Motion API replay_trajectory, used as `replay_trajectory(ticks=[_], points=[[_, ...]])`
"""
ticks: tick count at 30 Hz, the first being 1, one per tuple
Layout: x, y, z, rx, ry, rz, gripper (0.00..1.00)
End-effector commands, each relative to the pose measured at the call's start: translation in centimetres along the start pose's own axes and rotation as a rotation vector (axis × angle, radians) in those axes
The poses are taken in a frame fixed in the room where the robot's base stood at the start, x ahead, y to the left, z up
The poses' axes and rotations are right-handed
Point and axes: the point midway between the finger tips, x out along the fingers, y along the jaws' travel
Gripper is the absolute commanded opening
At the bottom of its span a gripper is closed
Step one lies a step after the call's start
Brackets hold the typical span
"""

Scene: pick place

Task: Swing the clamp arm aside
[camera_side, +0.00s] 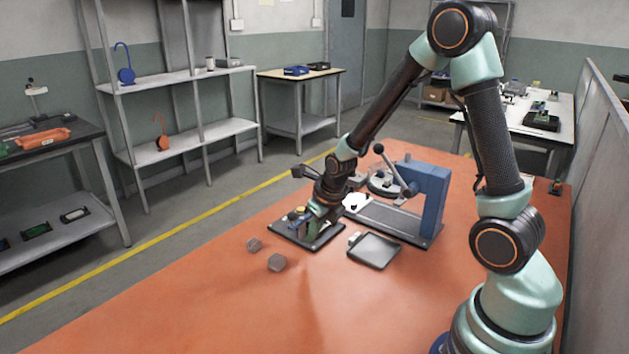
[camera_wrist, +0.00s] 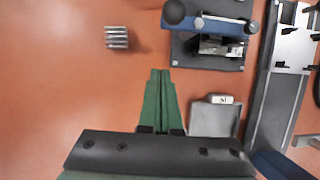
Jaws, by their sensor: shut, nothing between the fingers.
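A small clamp fixture on a dark base plate (camera_side: 322,238) stands on the orange table, partly hidden behind my gripper in the side view. In the wrist view its blue bar (camera_wrist: 212,27), which looks like the clamp arm, lies across the dark plate (camera_wrist: 185,58), with a black ball knob (camera_wrist: 173,12) at its left end. My gripper (camera_side: 318,222) is low by this fixture in the side view. In the wrist view my green gripper fingers (camera_wrist: 160,73) are shut together and empty, below and left of the bar. A gap shows between them and the plate there.
A shallow grey tray (camera_side: 374,251) lies right of the fixture. A blue upright press (camera_side: 430,192) with a ball-ended lever (camera_side: 396,172) stands behind it. The table's front is clear.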

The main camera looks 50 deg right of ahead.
Motion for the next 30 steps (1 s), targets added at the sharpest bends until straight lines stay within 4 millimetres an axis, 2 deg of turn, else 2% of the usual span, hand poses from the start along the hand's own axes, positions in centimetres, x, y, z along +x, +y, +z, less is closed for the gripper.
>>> replay_trajectory(ticks=[1,6,12,30], points=[[0.8,0.1,-0.1,0.000,0.004,0.001,0.00],[1.4,0.1,2.3,-0.002,-0.003,0.004,0.00],[1.9,0.2,3.5,-0.002,-0.002,0.006,0.00],[1.9,0.2,3.8,-0.001,-0.002,0.007,0.00]])
